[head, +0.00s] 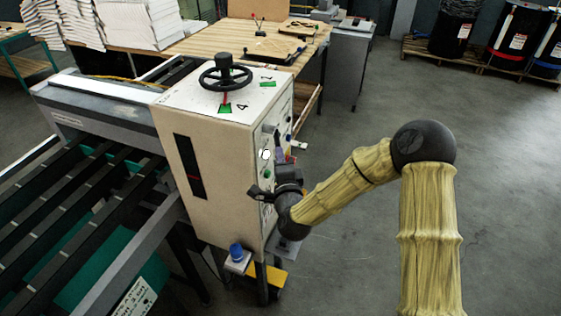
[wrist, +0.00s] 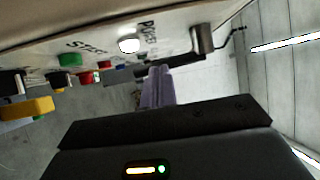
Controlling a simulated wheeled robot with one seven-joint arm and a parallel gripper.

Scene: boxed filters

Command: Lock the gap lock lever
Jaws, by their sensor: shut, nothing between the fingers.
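A dark lever on a grey metal hub (wrist: 202,40) sticks out from the white panel of the machine in the wrist view. Its bar runs left from the hub toward my fingertips. In the head view a small grey fitting at the panel's upper edge (head: 269,128) may be this lever; it is too small to tell. My gripper (wrist: 158,70) has its purple fingers shut and empty, pointing at the panel, with the tips close beside the bar. I cannot tell whether they touch it. In the head view my gripper (head: 279,152) is at the panel side, partly hidden.
The white machine housing (head: 215,130) carries a black handwheel (head: 225,76) on top. A green button (wrist: 69,60), a red button (wrist: 85,77) and a yellow part (wrist: 27,108) lie left of my fingers. A wooden table (head: 240,42) stands behind.

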